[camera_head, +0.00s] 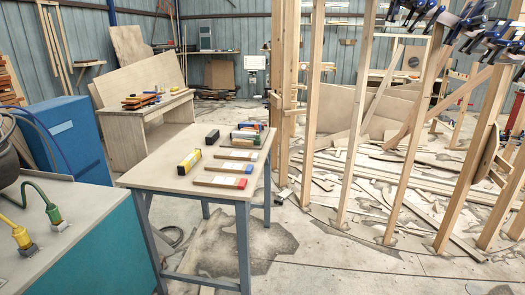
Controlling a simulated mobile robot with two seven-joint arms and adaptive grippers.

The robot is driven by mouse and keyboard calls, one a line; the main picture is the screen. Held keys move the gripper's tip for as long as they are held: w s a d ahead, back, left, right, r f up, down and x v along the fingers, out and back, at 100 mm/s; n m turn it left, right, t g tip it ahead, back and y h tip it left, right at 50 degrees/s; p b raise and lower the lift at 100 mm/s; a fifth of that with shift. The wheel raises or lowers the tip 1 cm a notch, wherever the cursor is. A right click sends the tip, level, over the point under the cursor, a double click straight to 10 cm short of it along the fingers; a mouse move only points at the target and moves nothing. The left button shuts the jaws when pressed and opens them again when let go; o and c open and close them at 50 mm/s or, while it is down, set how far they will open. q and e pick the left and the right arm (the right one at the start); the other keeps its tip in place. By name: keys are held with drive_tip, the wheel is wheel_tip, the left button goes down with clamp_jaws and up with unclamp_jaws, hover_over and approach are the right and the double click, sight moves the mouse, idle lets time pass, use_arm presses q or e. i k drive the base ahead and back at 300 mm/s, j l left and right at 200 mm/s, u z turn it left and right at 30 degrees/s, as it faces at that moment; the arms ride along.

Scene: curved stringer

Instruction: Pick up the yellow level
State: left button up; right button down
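A short yellow block-shaped object with dark ends (189,161) lies near the left edge of the table (160,176). It is the only clearly yellow item on that table and looks like the yellow level, though its details are too small to be sure. It lies apart from the items around it, with nothing on top of it. Neither of my grippers shows in the head view.
A black block (212,137) lies behind it. Flat pieces with coloured ends (220,181) lie to its right, with small boxes (247,134) behind. A teal cabinet (85,240) stands at front left, wooden posts (352,120) at right. The table's near left is bare.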

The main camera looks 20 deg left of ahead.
sight(189, 162)
drive_tip(key=i+l+u, duration=0.1)
drive_tip(key=i+u, duration=0.25)
drive_tip(key=i+l+u, duration=0.3)
drive_tip(key=i, duration=0.15)
drive_tip(key=i+l+u, duration=0.15)
drive_tip(key=i+u, duration=0.2)
drive_tip(key=i, duration=0.05)
